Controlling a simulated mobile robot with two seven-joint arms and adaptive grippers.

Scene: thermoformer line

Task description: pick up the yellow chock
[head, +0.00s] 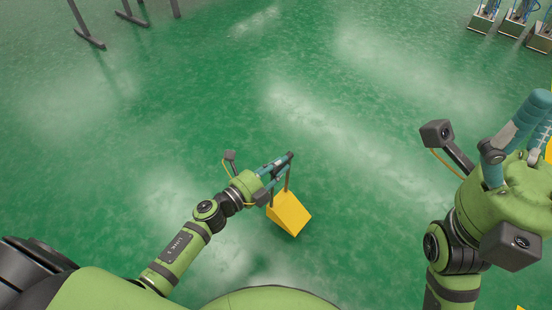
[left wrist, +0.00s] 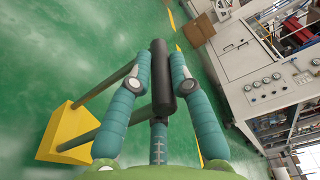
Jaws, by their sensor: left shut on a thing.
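The yellow chock (head: 289,212) is a wedge-shaped block with a dark grey bar handle on two thin posts. It hangs from or stands below my left gripper (head: 275,168) in the head view; I cannot tell whether it touches the floor. In the left wrist view the teal fingers of my left gripper (left wrist: 160,85) are shut around the dark handle bar, and the chock (left wrist: 62,138) shows at the lower left. My right gripper (head: 520,135) is at the right of the head view, well apart from the chock; its fingers overlap and their opening is unclear.
Green glossy floor is clear around the chock. Dark stand feet (head: 88,38) are at the far top left, and several grey units (head: 515,22) at the top right. The left wrist view shows a pale machine cabinet (left wrist: 235,62) with gauges and a brown box (left wrist: 197,33).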

